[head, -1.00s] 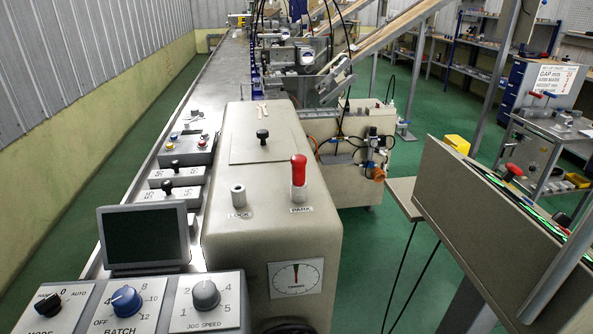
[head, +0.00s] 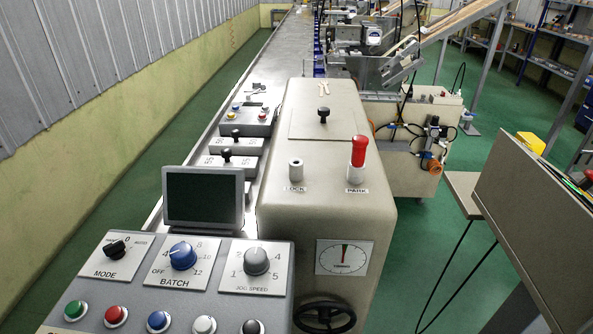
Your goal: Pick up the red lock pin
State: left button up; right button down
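The red lock pin (head: 359,151) stands upright in the metal socket (head: 356,174) labelled PARK, on top of the beige machine housing. To its left is a second metal socket (head: 296,169) labelled LOCK, with its top open and no pin in it. Neither of my grippers shows in the head view.
A control panel (head: 130,293) with knobs and coloured buttons is in front at the left, with a dark screen (head: 203,196) above it. A black handwheel (head: 324,314) is on the housing's front. A black knob (head: 323,114) stands on the housing's lid. A beige panel (head: 540,205) stands at the right.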

aim_at(361, 142)
jog(key=k+j, duration=0.1)
jog(key=j, duration=0.3)
jog(key=k+j+u, duration=0.1)
jog(key=j, duration=0.25)
jog(key=k+j, duration=0.15)
jog(key=j, duration=0.25)
jog(key=k+j+u, duration=0.1)
jog(key=j, duration=0.3)
